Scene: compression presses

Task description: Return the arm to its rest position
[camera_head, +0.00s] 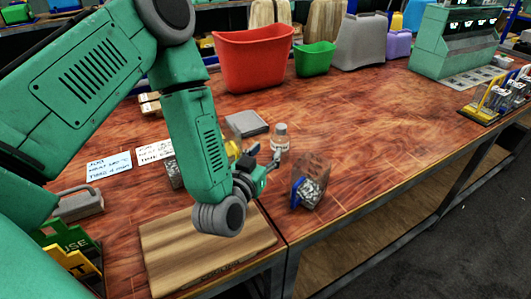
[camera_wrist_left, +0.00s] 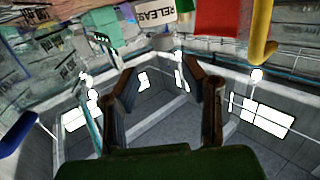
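My left arm comes in from the left of the head view, large and green, and bends down over the table. My left gripper (camera_head: 263,160) is above the table, close to a small clear bottle with a grey cap (camera_head: 281,139) in the picture; I cannot tell whether they touch. In the left wrist view, the two dark fingers of this gripper (camera_wrist_left: 163,88) stand apart with nothing held between them. A clear container of small grey pieces with a blue edge (camera_head: 309,190) sits tilted to the right of the gripper. My right gripper is in neither view.
A wooden board (camera_head: 160,259) lies at the front edge below the arm. A red bin (camera_head: 252,60), a green bin (camera_head: 315,60) and a green machine (camera_head: 452,42) stand farther back. White cards (camera_head: 108,166) lie left of the forearm. The table's right middle is clear.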

